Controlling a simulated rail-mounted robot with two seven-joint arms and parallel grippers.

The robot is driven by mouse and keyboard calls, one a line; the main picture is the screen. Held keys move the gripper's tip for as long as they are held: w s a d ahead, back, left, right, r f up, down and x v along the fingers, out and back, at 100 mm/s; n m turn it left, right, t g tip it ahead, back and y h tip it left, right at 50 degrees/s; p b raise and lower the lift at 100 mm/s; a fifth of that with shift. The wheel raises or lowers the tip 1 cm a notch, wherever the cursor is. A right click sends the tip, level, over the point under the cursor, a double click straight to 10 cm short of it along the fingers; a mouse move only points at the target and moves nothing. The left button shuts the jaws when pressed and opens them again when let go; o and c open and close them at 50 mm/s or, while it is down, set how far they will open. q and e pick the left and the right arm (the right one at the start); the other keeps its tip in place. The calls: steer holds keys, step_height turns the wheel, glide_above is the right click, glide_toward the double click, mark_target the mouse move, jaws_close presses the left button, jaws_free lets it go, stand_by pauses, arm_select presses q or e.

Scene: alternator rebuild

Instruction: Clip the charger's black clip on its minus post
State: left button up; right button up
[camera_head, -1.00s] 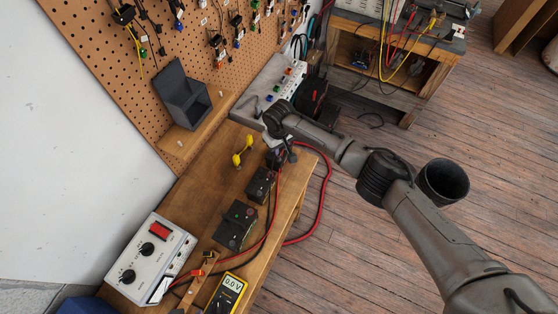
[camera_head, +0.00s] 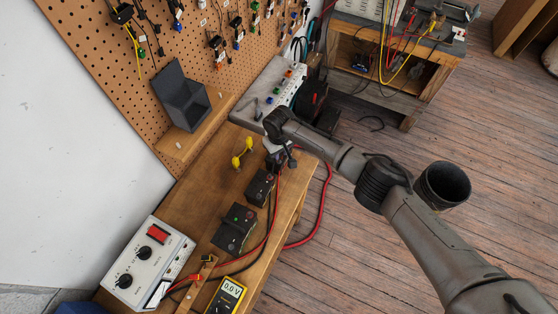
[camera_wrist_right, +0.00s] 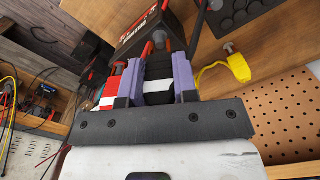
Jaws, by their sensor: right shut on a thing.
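My right gripper (camera_wrist_right: 158,84) has two purple fingers shut on the black clip (camera_wrist_right: 159,92), which is partly hidden between them. In the head view the right gripper (camera_head: 277,148) is low over the far end of the wooden bench, by a dark battery. In the wrist view a black battery with a red label (camera_wrist_right: 143,31) lies just beyond the fingertips. A grey post (camera_wrist_right: 160,40) stands near the tips; I cannot tell whether the clip touches it. A red-and-white part (camera_wrist_right: 109,92) sits beside the left finger. My left gripper is not in view.
On the bench stand two more dark batteries (camera_head: 262,187) (camera_head: 234,229), a yellow double-ended piece (camera_head: 242,152), a white box with knobs (camera_head: 150,262) and a yellow meter (camera_head: 227,296). Red and black cables run along the right edge. A grey bin (camera_head: 181,96) stands by the pegboard.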

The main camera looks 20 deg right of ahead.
steer(key=shift+f, duration=0.6)
steer(key=o, duration=0.8)
steer(key=shift+r, duration=0.1)
steer(key=shift+r+p, duration=0.4)
steer(key=shift+r, duration=0.2)
step_height(320, 180, up, 7)
steer(key=p, duration=0.7)
steer(key=shift+r, duration=0.15)
